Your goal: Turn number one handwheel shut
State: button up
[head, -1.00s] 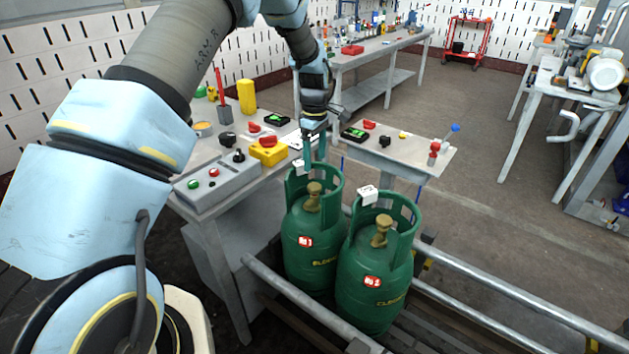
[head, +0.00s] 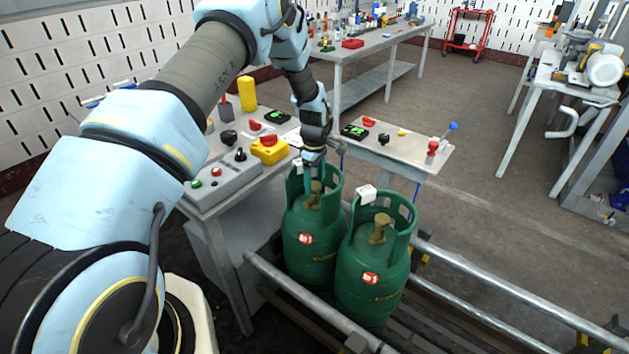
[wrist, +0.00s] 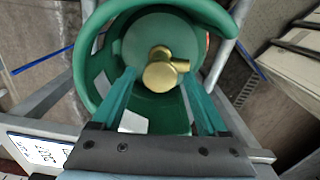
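Two green gas cylinders stand upright side by side, a left one (head: 304,262) and a right one (head: 366,298). Each has a collar, a brass valve and a red-and-white label too small to read surely. My gripper (head: 313,172) points down at the left cylinder's collar in the head view. In the wrist view, my gripper's two teal fingers (wrist: 158,82) are apart, one on each side of the brass handwheel (wrist: 160,76). I see gaps between fingers and handwheel. The right cylinder's brass valve (head: 380,229) is clear of my gripper.
Metal rails (head: 500,283) run along the cylinders. A control box (head: 222,184) with buttons and a yellow box with a red button (head: 269,149) sit on the left bench. A small table (head: 420,158) stands behind. The green collar (wrist: 88,65) surrounds the fingers closely.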

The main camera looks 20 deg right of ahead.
grip_shut()
dwell(0.4)
jog(key=shift+f+m+b, duration=0.1)
jog(key=shift+m+b, duration=0.2)
jog(key=shift+b, duration=0.05)
jog(key=shift+m+b, duration=0.5)
jog(key=m+b, duration=0.2)
jog(key=m, duration=0.1)
jog(key=shift+f+b, duration=0.1)
jog(key=shift+b, duration=0.3)
jog(key=m+b, duration=0.3)
jog(key=m, duration=0.2)
jog(key=shift+m, duration=0.4)
jog(key=m+b, duration=0.1)
jog(key=m, duration=0.5)
jog(key=shift+b, duration=0.4)
jog(key=m, duration=0.5)
jog(key=shift+r+b, duration=0.2)
jog(key=shift+b, duration=0.1)
jog(key=shift+m, duration=0.3)
